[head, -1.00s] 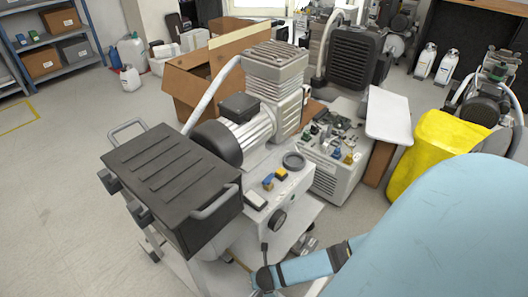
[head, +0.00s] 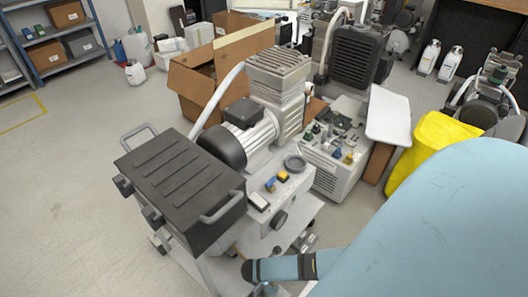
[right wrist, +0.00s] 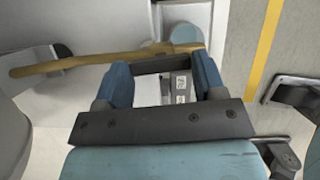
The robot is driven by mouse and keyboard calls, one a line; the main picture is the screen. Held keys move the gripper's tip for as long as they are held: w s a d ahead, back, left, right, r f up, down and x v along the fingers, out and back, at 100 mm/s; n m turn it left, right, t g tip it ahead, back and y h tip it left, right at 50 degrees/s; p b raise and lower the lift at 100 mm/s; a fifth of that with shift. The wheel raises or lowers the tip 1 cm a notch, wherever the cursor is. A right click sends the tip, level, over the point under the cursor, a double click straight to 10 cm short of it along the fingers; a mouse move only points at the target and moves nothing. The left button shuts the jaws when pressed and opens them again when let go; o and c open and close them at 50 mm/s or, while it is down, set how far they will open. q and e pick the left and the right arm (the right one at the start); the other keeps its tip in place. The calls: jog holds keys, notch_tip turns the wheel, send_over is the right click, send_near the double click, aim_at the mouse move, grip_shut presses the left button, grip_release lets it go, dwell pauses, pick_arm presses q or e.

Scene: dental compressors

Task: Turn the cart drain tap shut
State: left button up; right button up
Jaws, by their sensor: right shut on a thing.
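My right arm comes in from the right in the head view. Its gripper (right wrist: 162,62) shows clearly in the right wrist view, two blue fingers down at the cart's lower side. A dark crosspiece (right wrist: 165,65) spans between the fingertips, and the gripper is shut on it; it appears to be the drain tap's handle. A brass-coloured rod (right wrist: 95,60) runs across just beyond the fingertips, with a teal rounded part (right wrist: 186,35) near its right end. The tap's body and exact angle are hard to make out. The cart (head: 205,270) hides much of this in the head view. My left gripper is out of view.
The cart carries a black ribbed box (head: 180,178) and a compressor (head: 250,140). A second compressor unit (head: 335,165) stands behind it. A yellow cover (head: 430,150) is at the right. Open floor (head: 60,200) lies to the left.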

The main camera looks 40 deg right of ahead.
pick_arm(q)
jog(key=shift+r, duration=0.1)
pick_arm(e)
jog(key=shift+m, duration=0.6)
jog(key=o, duration=0.9)
jog(key=shift+r+p, duration=0.3)
jog(key=shift+p, duration=0.05)
pick_arm(q)
jog(key=p, duration=0.3)
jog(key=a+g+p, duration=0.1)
jog(key=p, duration=0.1)
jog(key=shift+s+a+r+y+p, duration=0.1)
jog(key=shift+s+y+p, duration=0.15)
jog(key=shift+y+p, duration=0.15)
pick_arm(e)
jog(key=v, duration=1.3)
jog(key=shift+w+r, duration=0.1)
jog(key=shift+w, duration=0.15)
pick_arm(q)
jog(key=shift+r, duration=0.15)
